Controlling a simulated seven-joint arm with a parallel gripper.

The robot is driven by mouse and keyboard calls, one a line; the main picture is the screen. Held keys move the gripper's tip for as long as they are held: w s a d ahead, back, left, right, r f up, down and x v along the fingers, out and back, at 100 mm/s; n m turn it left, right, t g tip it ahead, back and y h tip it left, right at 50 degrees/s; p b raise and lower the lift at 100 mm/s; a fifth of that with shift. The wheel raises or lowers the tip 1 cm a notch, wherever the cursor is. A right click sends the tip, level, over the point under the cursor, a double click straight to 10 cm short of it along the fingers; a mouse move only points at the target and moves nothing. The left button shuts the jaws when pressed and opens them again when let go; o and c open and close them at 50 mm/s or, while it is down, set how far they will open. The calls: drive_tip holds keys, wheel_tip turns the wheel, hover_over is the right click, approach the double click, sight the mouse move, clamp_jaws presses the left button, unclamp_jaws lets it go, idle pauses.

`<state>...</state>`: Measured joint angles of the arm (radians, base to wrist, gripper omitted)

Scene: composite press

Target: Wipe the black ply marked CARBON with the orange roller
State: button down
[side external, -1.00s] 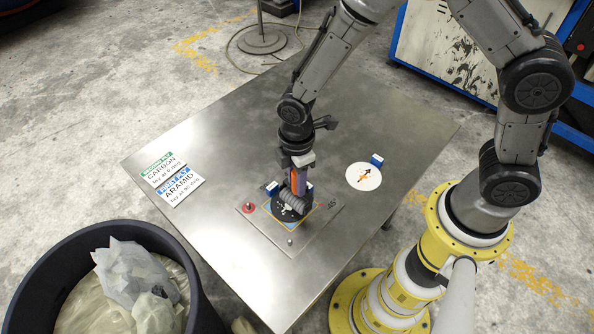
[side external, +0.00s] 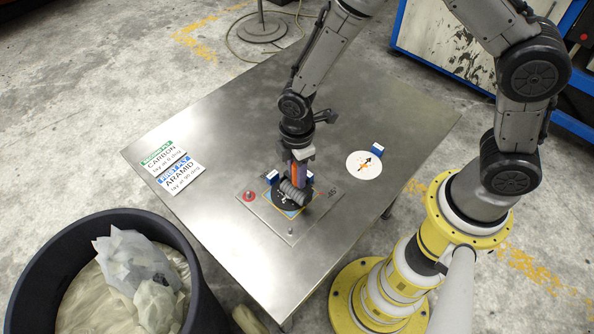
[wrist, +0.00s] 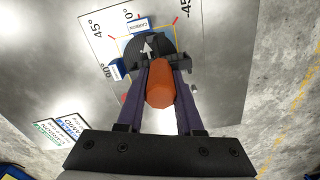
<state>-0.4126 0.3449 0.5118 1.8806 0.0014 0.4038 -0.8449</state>
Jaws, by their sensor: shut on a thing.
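My gripper (side external: 297,160) is shut on the orange handle of the roller (wrist: 160,85), above the plate on the table. The roller's grey ribbed drum (side external: 291,192) is down at the black ply (side external: 281,201) and appears to touch it. The black ply is round with a white arrow. A second blue tab (wrist: 117,70) stands at another edge. The drum and gripper hide part of the ply.
A white disc with an orange arrow (side external: 364,165) lies to the right. Two sign cards (side external: 172,169) lie at the left. A black bin (side external: 62,244) stands at the front left.

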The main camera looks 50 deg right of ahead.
drive_tip(key=shift+f, duration=0.6)
idle(0.4)
drive_tip(key=shift+w, duration=0.1)
drive_tip(key=shift+w+r, duration=0.1)
drive_tip(key=shift+w, duration=1.9)
drive_tip(key=shift+s+r, duration=0.1)
drive_tip(key=shift+s, duration=2)
drive_tip(key=shift+r, duration=3.35)
